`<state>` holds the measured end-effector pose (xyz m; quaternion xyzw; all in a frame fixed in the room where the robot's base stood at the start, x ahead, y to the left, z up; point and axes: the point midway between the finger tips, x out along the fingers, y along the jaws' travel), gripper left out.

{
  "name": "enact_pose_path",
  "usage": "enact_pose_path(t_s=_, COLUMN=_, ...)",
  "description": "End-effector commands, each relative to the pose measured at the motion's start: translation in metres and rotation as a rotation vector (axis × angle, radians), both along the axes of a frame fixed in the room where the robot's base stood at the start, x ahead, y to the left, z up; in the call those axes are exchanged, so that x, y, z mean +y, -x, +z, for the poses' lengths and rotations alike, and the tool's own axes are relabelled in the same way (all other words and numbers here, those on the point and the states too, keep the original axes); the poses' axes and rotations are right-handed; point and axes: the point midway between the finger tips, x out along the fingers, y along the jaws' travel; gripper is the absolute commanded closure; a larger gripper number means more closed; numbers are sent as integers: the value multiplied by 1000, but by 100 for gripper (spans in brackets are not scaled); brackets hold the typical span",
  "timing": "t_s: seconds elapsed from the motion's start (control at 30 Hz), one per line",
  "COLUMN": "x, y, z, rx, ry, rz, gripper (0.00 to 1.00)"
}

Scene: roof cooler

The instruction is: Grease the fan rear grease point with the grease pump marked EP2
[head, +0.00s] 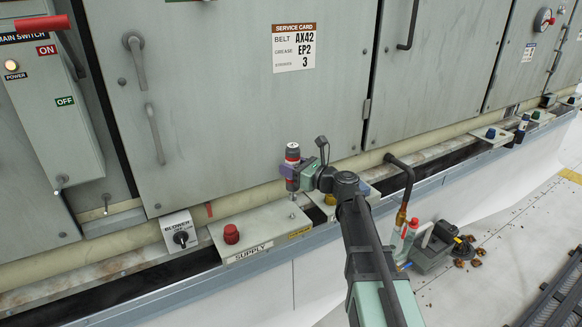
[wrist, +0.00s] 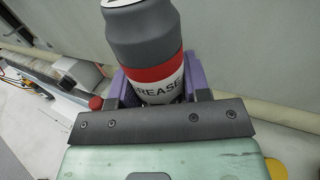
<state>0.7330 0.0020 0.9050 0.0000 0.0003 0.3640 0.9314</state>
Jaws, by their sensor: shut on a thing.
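A dark grey grease pump (head: 292,152) with a red band and a white label stands upright in my gripper (head: 305,173). In the wrist view the pump (wrist: 150,60) reads "GREASE" between the purple jaw pads; no EP2 mark is legible on it. My gripper is shut on its body. Below the pump, a small metal fitting or nozzle tip (head: 292,213) shows at the block labelled SUPPLY (head: 262,222); I cannot tell whether they touch. A red cap (head: 231,233) sits at that block's left end. No label reading "fan rear" is legible.
A service card (head: 295,48) reads AX42, EP2 and 3. A blower switch (head: 180,231) is left of the block. Another block with a blue cap (head: 490,133) is at right, with a dark bottle (head: 520,129) beside it.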

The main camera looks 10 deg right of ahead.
Motion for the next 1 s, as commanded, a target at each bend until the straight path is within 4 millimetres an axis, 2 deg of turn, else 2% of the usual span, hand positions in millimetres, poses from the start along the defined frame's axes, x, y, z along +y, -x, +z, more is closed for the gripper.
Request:
enact_pose_path(t_s=0.03, x=0, y=0, z=-11, rx=0, ry=0, rz=0, gripper=100)
enact_pose_path(t_s=0.2, x=0, y=0, z=-34, rx=0, ry=0, rz=0, gripper=100)
enact_pose_path(t_s=0.4, x=0, y=0, z=-51, rx=0, ry=0, rz=0, gripper=100)
enact_pose_path(t_s=1.0, x=0, y=0, z=-51, rx=0, ry=0, rz=0, gripper=100)
